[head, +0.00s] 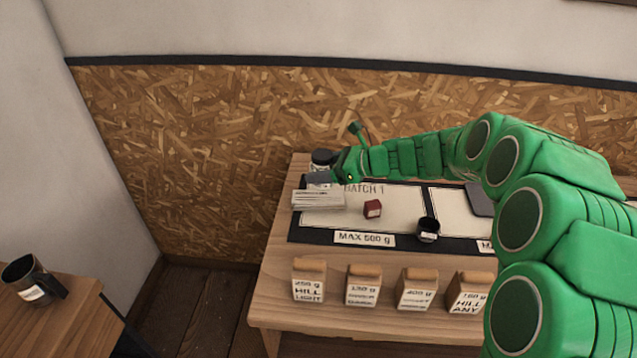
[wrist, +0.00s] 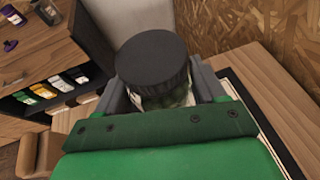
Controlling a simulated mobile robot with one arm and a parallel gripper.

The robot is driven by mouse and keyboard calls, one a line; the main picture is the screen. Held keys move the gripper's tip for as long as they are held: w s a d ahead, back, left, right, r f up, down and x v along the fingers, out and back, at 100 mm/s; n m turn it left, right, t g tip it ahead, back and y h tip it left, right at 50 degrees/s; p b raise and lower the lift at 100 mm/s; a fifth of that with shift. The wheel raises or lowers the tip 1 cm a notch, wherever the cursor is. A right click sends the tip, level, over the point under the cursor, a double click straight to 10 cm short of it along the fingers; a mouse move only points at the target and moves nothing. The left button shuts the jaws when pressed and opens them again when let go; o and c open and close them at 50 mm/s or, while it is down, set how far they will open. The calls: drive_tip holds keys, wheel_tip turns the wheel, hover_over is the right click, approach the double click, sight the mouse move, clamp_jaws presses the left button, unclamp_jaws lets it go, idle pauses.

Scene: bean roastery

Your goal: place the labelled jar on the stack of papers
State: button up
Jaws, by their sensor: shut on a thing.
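The jar, with a black lid (wrist: 153,62) and a clear body (wrist: 178,100), is between the grey fingers of my gripper (wrist: 163,92) in the wrist view. In the head view its dark lid (head: 322,156) shows at the back left of the table, behind my gripper (head: 320,178), which is shut on it. The stack of papers (head: 318,200) lies on the table's left side, just in front of and below the gripper in the picture. I cannot tell the jar's height above the table. Its label is mostly hidden.
On the table are a red block (head: 372,208), a black cup (head: 428,230), a dark flat device (head: 480,198) and several labelled bags (head: 308,282) along the front. A black mug (head: 32,280) stands on another table at left. The chipboard wall (head: 220,150) is close behind.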

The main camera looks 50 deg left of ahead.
drive_tip(key=shift+w+a+f, duration=0.4)
drive_tip(key=shift+a+f, duration=0.35)
drive_tip(key=shift+f, duration=0.25)
drive_tip(key=shift+w+a+f, duration=0.45)
drive_tip(key=shift+a+f, duration=0.3)
drive_tip(key=shift+f, duration=0.3)
drive_tip(key=shift+w+a+f, duration=0.4)
drive_tip(key=shift+a+f, duration=0.35)
drive_tip(key=shift+f, duration=1.8)
drive_tip(key=shift+f, duration=0.1)
drive_tip(key=o, duration=1.2)
drive_tip(key=v, duration=1.2)
